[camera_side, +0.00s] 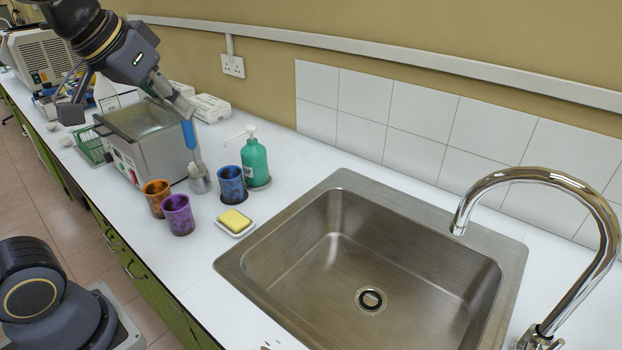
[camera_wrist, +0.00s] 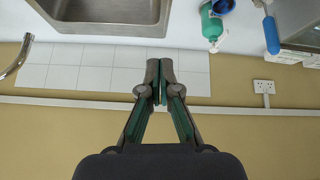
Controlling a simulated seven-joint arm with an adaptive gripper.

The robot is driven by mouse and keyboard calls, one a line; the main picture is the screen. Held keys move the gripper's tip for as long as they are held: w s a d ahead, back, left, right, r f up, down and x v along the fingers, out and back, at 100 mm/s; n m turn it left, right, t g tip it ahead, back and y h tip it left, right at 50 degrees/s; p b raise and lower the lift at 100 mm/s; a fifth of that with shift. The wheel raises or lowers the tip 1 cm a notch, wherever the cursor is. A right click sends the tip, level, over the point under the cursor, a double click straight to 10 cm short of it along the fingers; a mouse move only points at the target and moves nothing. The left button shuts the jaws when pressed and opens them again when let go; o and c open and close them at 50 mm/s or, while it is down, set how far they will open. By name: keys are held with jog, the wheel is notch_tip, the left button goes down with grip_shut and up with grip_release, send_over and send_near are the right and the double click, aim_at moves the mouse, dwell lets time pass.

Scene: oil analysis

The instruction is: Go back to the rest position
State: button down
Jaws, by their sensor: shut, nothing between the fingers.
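My gripper (camera_side: 180,106) is at the upper left of the side view, raised above the counter near the metal bath. In the wrist view my gripper (camera_wrist: 159,68) shows its two fingers together at the tips, with nothing between them. Beyond the tips are the white tiles and the wall. A blue-handled tool (camera_side: 188,134) stands on the counter beside the bath. In the side view its top overlaps my fingertips, but in the wrist view the blue handle (camera_wrist: 271,36) is well apart from them.
The metal bath (camera_side: 158,155), orange cup (camera_side: 157,198), purple cup (camera_side: 178,215), blue cup (camera_side: 231,183), green pump bottle (camera_side: 255,162) and yellow sponge (camera_side: 234,220) stand on the counter. The sink (camera_side: 300,255) and curved tap (camera_side: 535,175) are to the right. The wall (camera_wrist: 60,130) is behind.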

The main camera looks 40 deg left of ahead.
jog(key=s+d+f+m+g, duration=0.1)
jog(key=s+f, duration=0.5)
jog(key=f, duration=0.3)
jog(key=shift+s+f, duration=0.2)
jog(key=shift+s, duration=0.15)
dwell(0.4)
